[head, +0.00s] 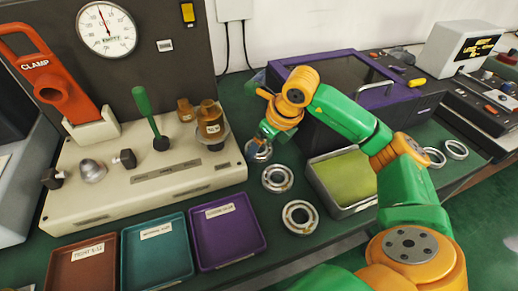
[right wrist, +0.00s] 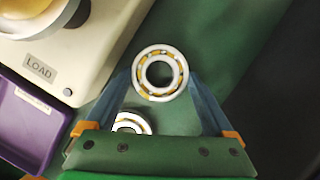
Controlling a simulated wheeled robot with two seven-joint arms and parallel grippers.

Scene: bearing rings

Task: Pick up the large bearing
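A silver bearing ring (head: 259,157) lies on the green bench beside the beige machine, partly hidden by my right gripper (head: 264,139) in the head view. In the right wrist view this ring (right wrist: 160,96) shows between the two spread fingers, with yellowish parts in its race. I cannot tell whether the fingers touch it. A second ring (head: 277,187) lies nearer the front; the palm partly hides it in the wrist view (right wrist: 131,122). A third ring (head: 300,229) lies nearest and looks biggest in the head view, being closer. My left gripper is out of view.
The beige machine (head: 150,205) stands left, with a purple tray (head: 228,262), a teal tray (head: 157,275) and a brown tray (head: 84,285) before it. A purple case (head: 318,116) stands behind and a metal tray (head: 352,207) right. Two more rings (head: 456,149) lie far right.

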